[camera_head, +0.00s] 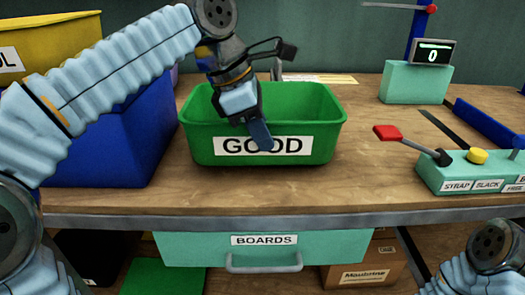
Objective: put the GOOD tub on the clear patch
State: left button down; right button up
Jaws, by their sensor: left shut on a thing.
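The green GOOD tub (210,146) is upright at the middle of the wooden bench, its white label facing me. It looks empty; I cannot tell whether its base is touching the bench or slightly raised. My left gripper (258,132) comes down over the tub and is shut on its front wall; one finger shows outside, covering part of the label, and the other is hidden. Bare bench top (365,165) shows to the right of the tub, with no marked patch visible. My right gripper is out of view; only part of that arm shows at the lower right.
A blue bin (110,150) stands close at the left, with a yellow bin (60,42) behind. At the right are a control box (455,180) with a red-tipped lever (387,132) and a counter display (432,53). The BOARDS drawer (190,248) is under the bench.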

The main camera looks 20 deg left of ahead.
pick_arm(q)
jog(key=shift+f, duration=1.35)
jog(key=shift+f+b, duration=0.1)
jog(key=shift+b, duration=0.2)
jog(key=c, duration=1.2)
grip_release()
jog(key=shift+c, duration=0.2)
jog(key=p+v, duration=0.4)
jog(key=v, duration=0.8)
jog(key=shift+s, duration=0.1)
